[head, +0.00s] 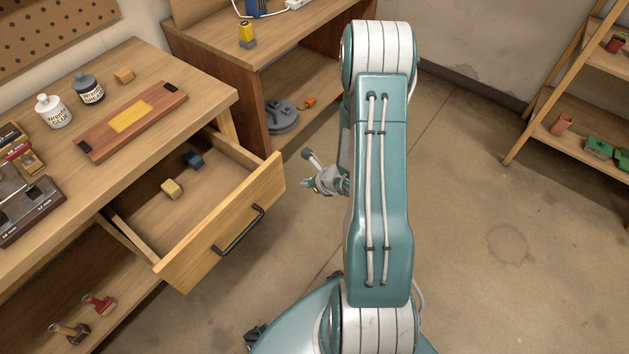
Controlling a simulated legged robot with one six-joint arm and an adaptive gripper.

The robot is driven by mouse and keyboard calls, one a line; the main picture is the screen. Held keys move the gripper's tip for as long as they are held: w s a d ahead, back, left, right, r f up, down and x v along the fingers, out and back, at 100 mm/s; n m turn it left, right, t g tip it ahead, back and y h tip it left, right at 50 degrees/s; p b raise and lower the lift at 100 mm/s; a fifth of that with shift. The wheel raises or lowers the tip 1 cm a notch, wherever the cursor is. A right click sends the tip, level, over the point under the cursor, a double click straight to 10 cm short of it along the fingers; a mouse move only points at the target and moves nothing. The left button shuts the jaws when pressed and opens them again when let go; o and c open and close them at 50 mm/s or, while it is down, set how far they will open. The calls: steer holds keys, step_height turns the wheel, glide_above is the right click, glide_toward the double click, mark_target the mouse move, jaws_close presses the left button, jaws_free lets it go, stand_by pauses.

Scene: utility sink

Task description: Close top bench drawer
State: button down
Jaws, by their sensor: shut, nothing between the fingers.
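The top bench drawer (190,210) is pulled out from the wooden bench (215,90) at the left. Its front panel (200,245) faces the lower right and carries a dark bar handle (238,230). A small yellow block (172,188) and a small dark blue item (194,160) lie inside the drawer. My gripper (309,184) is shut and empty, in front of the drawer and just right of its front panel's right end. It appears apart from the panel. My arm hides part of the gripper's wrist side.
A second bench (205,85) stands behind, and a shelf rack (575,140) at right. The floor between is clear.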

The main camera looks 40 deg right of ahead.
steer(key=w+a+f, duration=0.2)
steer(key=w, duration=0.4)
steer(key=shift+f, duration=0.1)
